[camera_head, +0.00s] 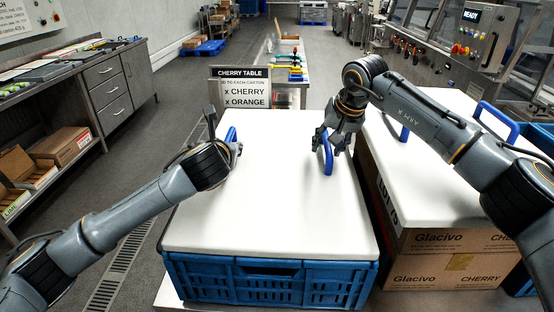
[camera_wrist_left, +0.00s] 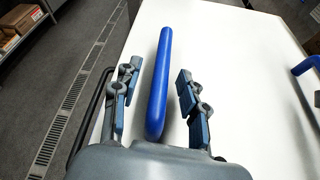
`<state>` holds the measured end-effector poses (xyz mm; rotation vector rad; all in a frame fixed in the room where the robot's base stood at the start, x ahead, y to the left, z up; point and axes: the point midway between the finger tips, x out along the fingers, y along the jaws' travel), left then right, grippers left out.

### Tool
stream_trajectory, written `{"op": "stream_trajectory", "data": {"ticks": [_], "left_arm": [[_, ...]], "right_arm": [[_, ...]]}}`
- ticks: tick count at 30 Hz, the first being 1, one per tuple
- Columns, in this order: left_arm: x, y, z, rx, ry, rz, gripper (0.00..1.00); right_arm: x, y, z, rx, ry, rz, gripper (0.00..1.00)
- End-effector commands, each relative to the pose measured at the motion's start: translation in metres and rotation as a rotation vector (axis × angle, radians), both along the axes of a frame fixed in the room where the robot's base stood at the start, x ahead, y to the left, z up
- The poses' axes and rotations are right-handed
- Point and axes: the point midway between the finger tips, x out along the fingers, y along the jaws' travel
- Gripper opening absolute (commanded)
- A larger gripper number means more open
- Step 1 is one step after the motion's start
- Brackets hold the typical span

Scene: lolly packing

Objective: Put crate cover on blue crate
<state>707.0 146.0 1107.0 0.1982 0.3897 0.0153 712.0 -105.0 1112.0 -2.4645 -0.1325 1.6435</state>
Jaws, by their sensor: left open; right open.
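A white crate cover (camera_head: 265,210) with two blue handles lies flat on top of the blue crate (camera_head: 270,281). My left gripper (camera_head: 228,146) is at the cover's left handle (camera_head: 231,133). In the left wrist view, my left gripper (camera_wrist_left: 158,92) is open, with its fingers apart on either side of the left handle (camera_wrist_left: 160,85). My right gripper (camera_head: 326,140) is open at the right handle (camera_head: 328,157), close around or beside it; contact cannot be told. The crate's inside is hidden under the cover.
A second white cover (camera_head: 440,165) with blue handles lies on the right above cardboard cartons (camera_head: 440,270). The Cherry Table sign (camera_head: 240,87) stands behind the crate. A grey workbench with drawers (camera_head: 110,90) is at the left, with floor between.

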Motion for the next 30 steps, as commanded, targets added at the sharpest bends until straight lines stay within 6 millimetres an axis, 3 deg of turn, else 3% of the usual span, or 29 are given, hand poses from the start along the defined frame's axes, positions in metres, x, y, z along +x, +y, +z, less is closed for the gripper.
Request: {"op": "stream_trajectory", "data": {"ticks": [13, 20, 30], "left_arm": [[0.0085, 0.0002, -0.0032, 0.001, -0.001, -0.001, 0.43], [0.0084, 0.0003, -0.0032, 0.000, 0.000, 0.000, 0.00], [0.0083, 0.0004, -0.0034, 0.000, 0.000, 0.000, 0.00]], "right_arm": [[0.0037, 0.0015, -0.0085, 0.000, -0.001, 0.000, 0.43], [0.0036, 0.0014, -0.0084, 0.000, 0.000, 0.000, 0.00], [0.0036, 0.0014, -0.0084, 0.000, 0.000, 0.000, 0.00]]}}
